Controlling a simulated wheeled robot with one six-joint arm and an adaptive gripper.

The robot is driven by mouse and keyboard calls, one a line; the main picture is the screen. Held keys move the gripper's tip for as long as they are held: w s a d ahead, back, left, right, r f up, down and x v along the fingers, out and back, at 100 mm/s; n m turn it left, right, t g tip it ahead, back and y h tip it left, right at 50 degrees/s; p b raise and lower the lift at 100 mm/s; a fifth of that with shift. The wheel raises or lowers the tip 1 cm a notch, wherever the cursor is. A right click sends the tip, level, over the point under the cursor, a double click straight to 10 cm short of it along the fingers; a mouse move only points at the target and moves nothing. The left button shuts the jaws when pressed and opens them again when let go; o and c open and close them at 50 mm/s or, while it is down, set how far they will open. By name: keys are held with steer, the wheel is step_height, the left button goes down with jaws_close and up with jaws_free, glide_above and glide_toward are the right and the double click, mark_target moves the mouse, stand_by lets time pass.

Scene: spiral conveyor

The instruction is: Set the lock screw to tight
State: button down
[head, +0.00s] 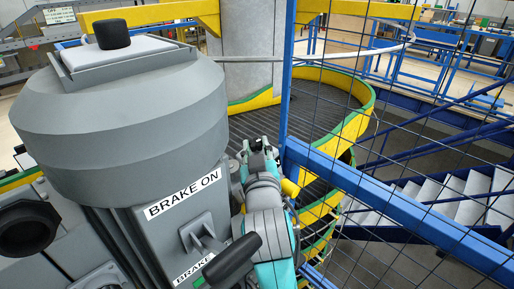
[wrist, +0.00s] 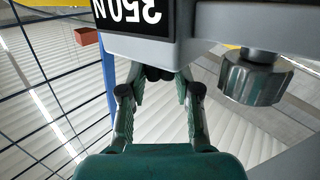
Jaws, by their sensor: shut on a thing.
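My gripper (wrist: 160,82) shows in the wrist view with its two fingers drawn in around a small dark part (wrist: 158,72) under a grey housing (wrist: 210,48). The fingers hide most of that part, and I cannot tell its full shape. A ribbed grey-green knob (wrist: 252,82) hangs on a short stem from the housing to the right, apart from the fingers. It looks like a screw knob; its setting cannot be read. In the head view my gripper (head: 258,148) is beyond the grey motor unit, and the held part cannot be made out.
The housing carries an upside-down "350N" label (wrist: 130,14). A large grey motor unit (head: 130,120) with a "BRAKE ON" label (head: 183,194) and a black-gripped lever (head: 232,262) stands close on the left. A blue mesh fence (head: 390,208) stands right of my arm, before the spiral conveyor (head: 300,110).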

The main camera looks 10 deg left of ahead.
steer(key=shift+m+h, duration=0.3)
steer(key=c, duration=0.8)
jaws_free()
steer(key=s, duration=0.4)
steer(key=s+d, duration=0.1)
steer(key=s, duration=0.3)
steer(key=s+d, duration=0.1)
steer(key=s, duration=0.2)
steer(key=shift+s+f, duration=0.25)
steer(key=shift+s, duration=0.15)
